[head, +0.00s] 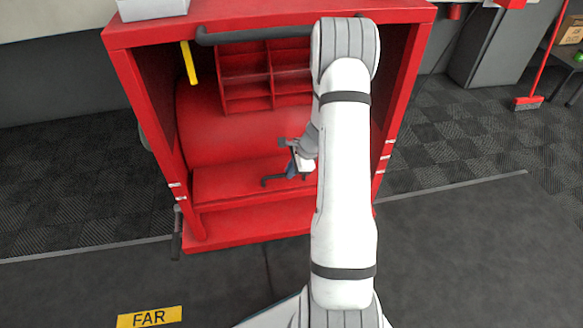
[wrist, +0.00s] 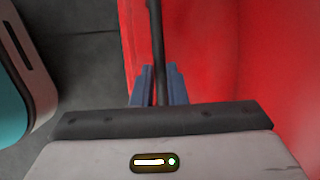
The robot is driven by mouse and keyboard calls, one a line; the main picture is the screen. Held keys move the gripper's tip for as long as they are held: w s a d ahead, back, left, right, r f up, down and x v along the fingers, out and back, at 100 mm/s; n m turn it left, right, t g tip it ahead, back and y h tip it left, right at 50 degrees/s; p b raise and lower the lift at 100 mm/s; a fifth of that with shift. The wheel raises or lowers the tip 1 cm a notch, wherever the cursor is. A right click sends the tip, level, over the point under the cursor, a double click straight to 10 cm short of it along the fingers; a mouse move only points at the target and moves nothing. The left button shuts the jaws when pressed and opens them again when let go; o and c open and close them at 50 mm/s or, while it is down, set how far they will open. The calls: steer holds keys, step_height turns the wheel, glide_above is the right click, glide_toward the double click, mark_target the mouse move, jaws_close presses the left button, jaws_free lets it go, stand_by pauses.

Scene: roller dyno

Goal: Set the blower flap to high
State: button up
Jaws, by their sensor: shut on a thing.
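A red cabinet-like unit (head: 245,218) stands ahead of me, with a rounded red body (head: 215,120) inside it. A thin dark bar handle (head: 268,182) sticks out low at its front. My gripper (head: 292,172) is at this handle, partly hidden by my arm. In the wrist view, the blue fingers of my gripper (wrist: 160,74) are shut on the dark handle (wrist: 157,45), which runs up between them beside red surfaces. I see no mark reading high, and the flap's setting cannot be told.
A yellow bar (head: 189,62) and red shelves (head: 245,80) are in the unit's upper part. A dark rail (head: 255,34) crosses its top front. A FAR floor label (head: 150,317) lies at front left. A red broom (head: 540,65) stands far right.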

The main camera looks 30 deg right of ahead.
jaws_close()
steer(key=shift+r, duration=0.1)
